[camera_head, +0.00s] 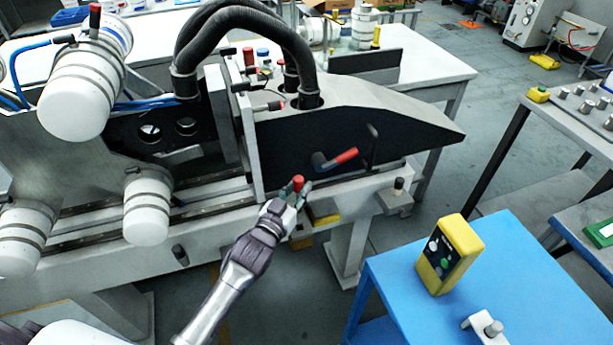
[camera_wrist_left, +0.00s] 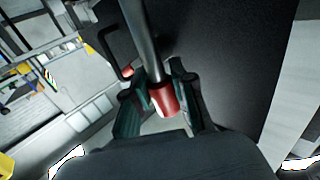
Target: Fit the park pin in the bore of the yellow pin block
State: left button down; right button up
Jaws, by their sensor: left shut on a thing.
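My left gripper (camera_head: 296,195) is shut on the park pin (camera_head: 298,183), beside the front of the machine. The pin's red cap shows above the fingers in the head view. In the left wrist view the red cap (camera_wrist_left: 164,99) sits between the two dark green fingers (camera_wrist_left: 160,92), and a grey metal shaft runs up from it. A yellow block (camera_head: 325,214), which looks like the pin block, is just right of the gripper at the rail, partly hidden. Its bore cannot be made out. My right gripper is not in view.
The machine's dark panel (camera_head: 410,140) with a red-handled lever (camera_head: 344,157) stands close behind the gripper. A grey rail (camera_head: 360,190) runs beneath. A blue cart (camera_head: 400,290) with a yellow control box (camera_head: 462,240) stands at the right. Open floor lies between.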

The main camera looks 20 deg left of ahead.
aim_at(299, 212)
pick_arm(q)
jog(key=shift+s+a, duration=0.1)
jog(key=shift+r, duration=0.1)
dwell(0.3)
jog(key=shift+f+b, duration=2.1)
jog(key=shift+f, duration=0.85)
jog(key=shift+p, duration=0.45)
jog(key=shift+f+b, duration=2.95)
jog(key=shift+f, duration=0.9)
jog(key=c, duration=0.9)
grip_release()
